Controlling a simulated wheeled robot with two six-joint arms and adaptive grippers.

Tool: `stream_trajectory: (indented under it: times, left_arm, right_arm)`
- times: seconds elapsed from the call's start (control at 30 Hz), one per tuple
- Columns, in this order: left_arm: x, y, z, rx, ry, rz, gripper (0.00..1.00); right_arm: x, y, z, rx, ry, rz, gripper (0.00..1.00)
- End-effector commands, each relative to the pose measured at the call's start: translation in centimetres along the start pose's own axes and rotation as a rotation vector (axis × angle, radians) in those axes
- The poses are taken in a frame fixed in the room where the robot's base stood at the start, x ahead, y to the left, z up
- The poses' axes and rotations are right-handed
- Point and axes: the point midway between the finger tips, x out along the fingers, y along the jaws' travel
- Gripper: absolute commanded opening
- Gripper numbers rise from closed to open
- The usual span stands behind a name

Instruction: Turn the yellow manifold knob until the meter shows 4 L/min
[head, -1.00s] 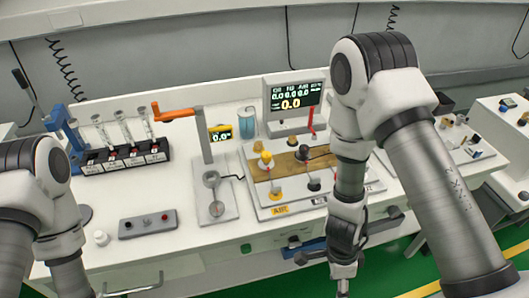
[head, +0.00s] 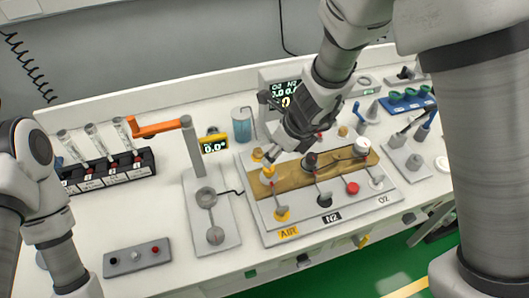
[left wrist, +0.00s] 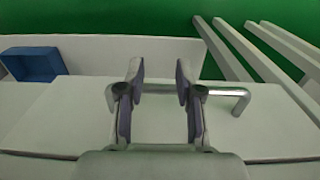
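The manifold is a stepped grey and brown block (head: 335,172) on the white cart top, with AIR, N2 and O2 labels. Contact and finger spacing are unclear. The meter (head: 284,90) behind is partly hidden by my right arm; its visible digits look like zeros. My left gripper (left wrist: 160,83) is open and empty above a metal handle (left wrist: 240,100).
An orange-handled lever post (head: 192,150) and a small yellow display (head: 214,144) stand left of the manifold. A black rack of tubes (head: 110,170) and a grey button box (head: 138,257) are farther left.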

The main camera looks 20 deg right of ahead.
Motion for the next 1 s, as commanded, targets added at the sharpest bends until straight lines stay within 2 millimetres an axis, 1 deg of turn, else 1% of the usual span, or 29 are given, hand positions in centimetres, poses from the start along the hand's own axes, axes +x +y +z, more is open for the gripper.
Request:
stream_trajectory:
  times: [0.03, 0.1, 0.2, 0.3, 0.4, 0.63, 0.67, 0.7, 0.77, 0.8, 1.0]
  left_arm:
    - [0.6, 0.0, -0.1, 0.000, 0.002, 0.000, 0.35]
    - [1.2, 0.0, 0.0, 0.000, 0.000, 0.000, 0.35]
    - [1.8, 0.0, 0.0, 0.000, -0.001, 0.000, 0.35]
    - [2.1, 0.0, 0.0, 0.000, -0.001, 0.000, 0.35]
    - [2.2, 0.0, 0.0, 0.000, -0.001, 0.000, 0.35]
    - [2.1, 0.0, 0.1, 0.000, -0.002, 0.000, 0.35]
    - [2.1, 0.0, 0.1, 0.000, -0.002, 0.000, 0.35]
    - [2.1, 0.0, 0.1, 0.000, -0.002, 0.000, 0.35]
    - [2.1, 0.0, 0.1, 0.000, -0.002, 0.000, 0.35]
    - [2.1, 0.0, 0.1, 0.000, -0.002, 0.000, 0.35]
    - [2.1, 0.0, 0.1, 0.000, -0.002, 0.000, 0.35]
  right_arm:
    - [1.1, 0.0, -0.2, 0.000, 0.003, 0.001, 0.58]
    - [2.6, 0.1, -0.3, 0.000, 0.003, 0.001, 0.58]
    - [4.6, 0.1, -0.3, -0.001, 0.004, 0.001, 0.58]
    - [6.1, 0.0, -0.2, -0.001, 0.003, 0.002, 0.58]
    - [6.8, 0.0, -0.1, -0.002, 0.002, 0.001, 0.58]
    - [6.9, 0.0, -0.1, -0.001, 0.002, 0.001, 0.58]
    - [6.9, 0.0, -0.1, -0.002, 0.002, 0.001, 0.51]
    - [6.9, 0.0, -0.1, -0.002, 0.002, 0.001, 0.36]
    - [6.9, 0.0, -0.1, -0.002, 0.002, 0.001, 0.15]
    - [6.9, 0.0, -0.1, -0.002, 0.002, 0.001, 0.01]
    - [6.9, 0.0, -0.1, -0.002, 0.003, 0.001, 0.00]
